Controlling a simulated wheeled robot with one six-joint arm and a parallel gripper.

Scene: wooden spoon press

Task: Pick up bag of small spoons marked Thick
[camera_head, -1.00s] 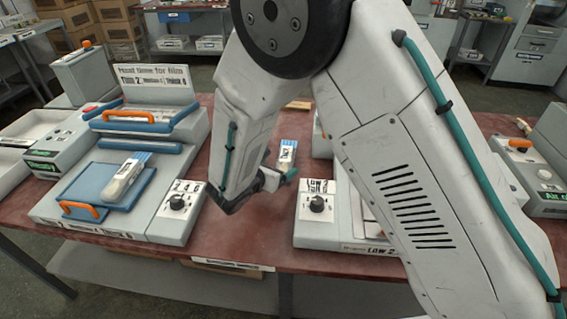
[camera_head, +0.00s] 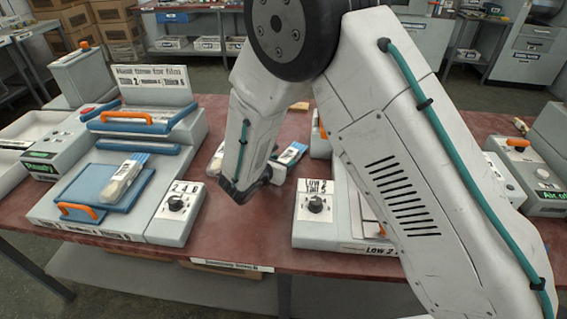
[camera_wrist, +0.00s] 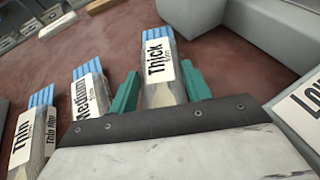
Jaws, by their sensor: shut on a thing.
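The bag marked Thick (camera_wrist: 160,60) has blue ends and a white label, and stands between the two green fingers of my gripper (camera_wrist: 160,80) in the wrist view. My gripper is shut on it. In the head view a blue-ended bag (camera_head: 291,154) shows just right of my wrist, tilted to the upper right; my fingers are mostly hidden there. I cannot tell whether it touches the table. Left of it in the wrist view are the bags marked Medium (camera_wrist: 90,90) and Thin (camera_wrist: 33,135), apart from my fingers.
A press (camera_head: 103,195) with orange handles stands at left, with another blue-ended bag (camera_head: 124,180) on its blue plate. A grey unit labelled Low (camera_head: 316,205) stands right of my gripper. Red tabletop (camera_head: 245,225) is bare between them.

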